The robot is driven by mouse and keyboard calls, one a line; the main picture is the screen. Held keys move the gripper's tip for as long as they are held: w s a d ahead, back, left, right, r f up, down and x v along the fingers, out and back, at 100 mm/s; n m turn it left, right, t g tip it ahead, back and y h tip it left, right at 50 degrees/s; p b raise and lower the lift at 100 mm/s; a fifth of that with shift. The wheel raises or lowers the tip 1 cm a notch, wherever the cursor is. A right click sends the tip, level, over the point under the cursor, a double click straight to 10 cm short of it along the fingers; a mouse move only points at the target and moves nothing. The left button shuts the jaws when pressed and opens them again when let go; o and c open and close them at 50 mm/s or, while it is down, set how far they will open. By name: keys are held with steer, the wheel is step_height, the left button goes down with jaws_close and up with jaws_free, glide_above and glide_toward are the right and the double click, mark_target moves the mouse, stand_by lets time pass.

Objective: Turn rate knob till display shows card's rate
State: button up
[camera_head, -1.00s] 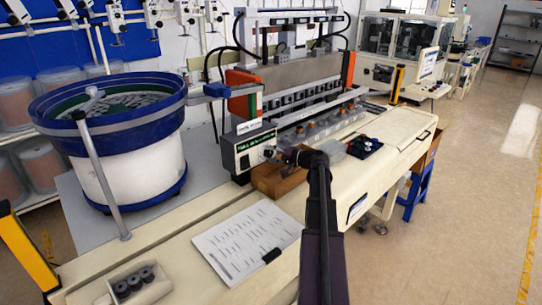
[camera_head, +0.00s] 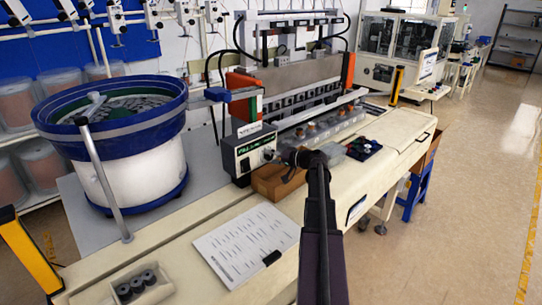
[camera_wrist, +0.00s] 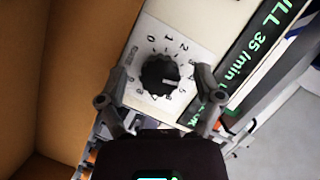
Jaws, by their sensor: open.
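The rate knob (camera_wrist: 160,76) is black and round with a white mark, on a pale numbered dial plate in the wrist view. The mark points right in that view. The display (camera_wrist: 262,48) has green text reading "FILL 35 /min", partly cut off. It is on the front of the controller box (camera_head: 241,168) in the head view, too small to read there. My gripper (camera_wrist: 157,88) is open, one finger on each side of the knob; I cannot tell whether they touch it. A printed sheet (camera_head: 240,235), perhaps the card, lies on the bench, its text unreadable.
A brown box (camera_head: 270,182) stands beside the controller, and its wall (camera_wrist: 65,65) fills the wrist view's left. A blue-rimmed bowl feeder (camera_head: 110,125) stands left. A tray with dark rollers (camera_head: 140,285) is at front left.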

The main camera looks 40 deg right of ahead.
steer(key=p+v, duration=0.2)
steer(key=v, duration=1.1)
steer(key=shift+s, duration=0.4)
steer(key=shift+s+d, duration=0.1)
